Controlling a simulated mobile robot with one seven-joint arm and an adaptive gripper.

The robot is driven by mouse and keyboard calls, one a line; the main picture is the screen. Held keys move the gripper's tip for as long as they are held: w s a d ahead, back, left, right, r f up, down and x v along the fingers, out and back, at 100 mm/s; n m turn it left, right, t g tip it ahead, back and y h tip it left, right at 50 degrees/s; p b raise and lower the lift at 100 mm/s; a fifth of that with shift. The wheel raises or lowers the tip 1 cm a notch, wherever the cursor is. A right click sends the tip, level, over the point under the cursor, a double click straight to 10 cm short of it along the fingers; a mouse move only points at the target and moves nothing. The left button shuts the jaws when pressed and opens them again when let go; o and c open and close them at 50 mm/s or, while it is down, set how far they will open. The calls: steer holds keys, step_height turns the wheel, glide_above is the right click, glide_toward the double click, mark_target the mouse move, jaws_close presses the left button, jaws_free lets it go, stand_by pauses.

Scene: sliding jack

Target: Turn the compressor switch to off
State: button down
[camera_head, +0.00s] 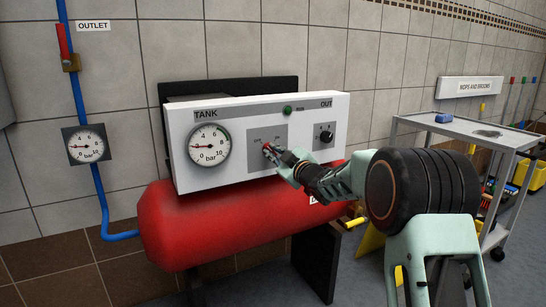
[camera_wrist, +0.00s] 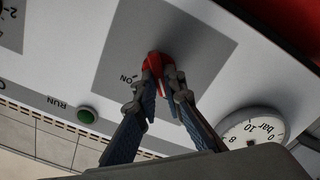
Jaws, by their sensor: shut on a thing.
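The compressor switch is a small red knob (camera_wrist: 154,63) on a grey plate (camera_wrist: 195,50) of the white control panel. The word ON is readable beside it in the wrist view. In the head view the red knob (camera_head: 267,148) is partly hidden by my gripper (camera_head: 273,156). In the wrist view my gripper (camera_wrist: 158,72) is shut on the red knob, with its fingertips on both sides of it. The exact angle of the knob is hard to tell. The white panel (camera_head: 240,112) stands above the red tank (camera_head: 200,225).
The TANK gauge (camera_head: 209,145) is left of the switch. The green RUN lamp (camera_head: 288,110) is above it and a black OUT knob (camera_head: 326,137) is to the right. A blue pipe (camera_head: 82,60) with a red valve lever runs along the wall. A grey cart (camera_head: 470,128) stands at right.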

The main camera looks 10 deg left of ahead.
steer(key=shift+n, duration=0.5)
steer(key=c, duration=2)
jaws_free()
steer(key=v, duration=1.2)
